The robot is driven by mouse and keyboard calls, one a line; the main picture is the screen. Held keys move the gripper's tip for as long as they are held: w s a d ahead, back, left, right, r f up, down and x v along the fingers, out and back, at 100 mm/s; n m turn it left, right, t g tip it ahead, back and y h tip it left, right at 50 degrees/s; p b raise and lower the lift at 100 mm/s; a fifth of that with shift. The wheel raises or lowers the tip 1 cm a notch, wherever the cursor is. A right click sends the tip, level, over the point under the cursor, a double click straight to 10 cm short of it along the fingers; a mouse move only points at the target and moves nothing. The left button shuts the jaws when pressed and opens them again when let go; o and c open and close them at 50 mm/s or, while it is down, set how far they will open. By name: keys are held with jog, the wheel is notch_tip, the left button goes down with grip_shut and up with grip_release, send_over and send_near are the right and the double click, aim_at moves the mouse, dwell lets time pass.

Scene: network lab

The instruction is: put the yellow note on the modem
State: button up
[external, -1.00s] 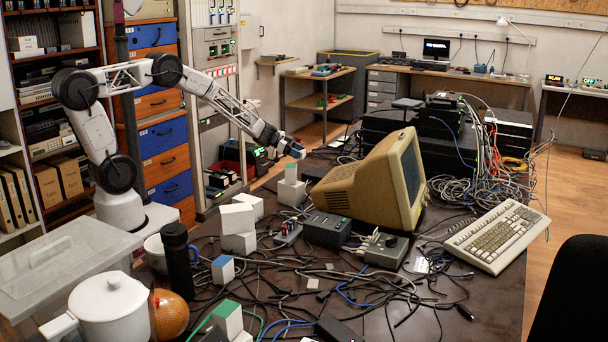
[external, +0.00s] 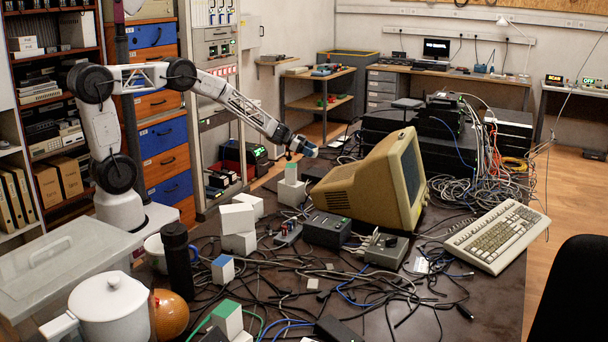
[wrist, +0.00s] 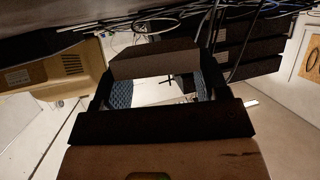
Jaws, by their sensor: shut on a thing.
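No clearly yellow note shows elsewhere. I cannot tell for sure which device is the modem; a dark box with a row of ports or buttons (external: 327,229) lies in front of the monitor.
The beige monitor (external: 398,185) is a tall obstacle to the right of my gripper. Black equipment (external: 435,125) is stacked behind the monitor. Cables cover much of the table; a keyboard (external: 495,235) lies at right.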

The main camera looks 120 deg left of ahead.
jog(key=shift+a, duration=0.1)
dwell(0.3)
jog(key=shift+w+a, duration=0.25)
jog(key=shift+a, duration=0.15)
jog(key=shift+w+a+f, duration=0.1)
jog(key=shift+f, duration=1.5)
jog(key=shift+f, duration=0.15)
jog(key=o, duration=1)
jog(key=shift+c, duration=0.2)
jog(key=shift+f+v, duration=0.2)
jog(key=shift+v, duration=3.75)
